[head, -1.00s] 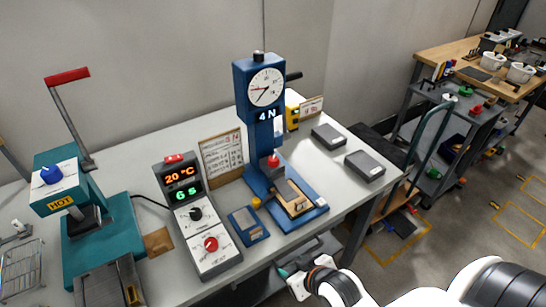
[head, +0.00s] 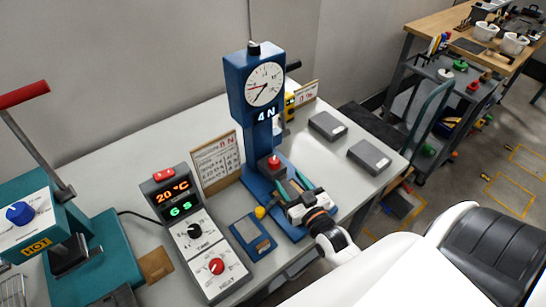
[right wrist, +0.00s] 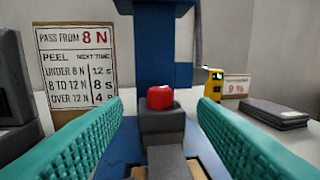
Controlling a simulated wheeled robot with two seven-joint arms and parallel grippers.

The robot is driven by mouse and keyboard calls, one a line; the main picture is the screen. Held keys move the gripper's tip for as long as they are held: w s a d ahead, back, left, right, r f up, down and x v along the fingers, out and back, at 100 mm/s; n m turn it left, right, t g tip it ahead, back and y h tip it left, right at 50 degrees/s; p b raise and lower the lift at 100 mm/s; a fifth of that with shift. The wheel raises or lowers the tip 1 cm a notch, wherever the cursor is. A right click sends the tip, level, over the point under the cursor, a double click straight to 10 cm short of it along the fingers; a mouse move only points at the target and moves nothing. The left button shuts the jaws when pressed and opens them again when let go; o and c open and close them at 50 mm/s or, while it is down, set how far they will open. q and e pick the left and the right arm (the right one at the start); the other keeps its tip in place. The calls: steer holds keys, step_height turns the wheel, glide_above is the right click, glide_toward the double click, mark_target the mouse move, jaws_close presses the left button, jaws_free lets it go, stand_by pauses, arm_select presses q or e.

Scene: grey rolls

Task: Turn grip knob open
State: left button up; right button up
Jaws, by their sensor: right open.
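The blue test stand (head: 233,126) stands on the table, with a dial and a "4 N" readout. A red knob (head: 274,161) sits on a dark clamp block low on the stand. In the right wrist view the red knob (right wrist: 160,97) is straight ahead, between the lines of the two teal fingers. My right gripper (head: 289,181) is open, over the stand's base and on the near side of the knob. Its fingers are spread wide with nothing held; contact with the knob cannot be made out. My left gripper is not in view.
A grey control box (head: 207,247) and a small blue box (head: 252,236) stand to the left. A teal hot press (head: 85,258) is further left. A notice board (head: 217,163) stands behind. Two dark grey slabs (head: 369,157) lie to the right on the table.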

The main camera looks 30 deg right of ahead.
mark_target(277, 165)
steer(key=w, duration=0.4)
steer(key=shift+w+d, duration=0.15)
steer(key=shift+d, duration=0.05)
steer(key=w+p, duration=0.1)
steer(key=w, duration=0.3)
steer(key=shift+w+d+f, duration=0.1)
steer(key=shift+w+d, duration=0.05)
steer(key=shift+w, duration=0.55)
steer(key=shift+c, duration=0.7)
steer(key=c, duration=0.8)
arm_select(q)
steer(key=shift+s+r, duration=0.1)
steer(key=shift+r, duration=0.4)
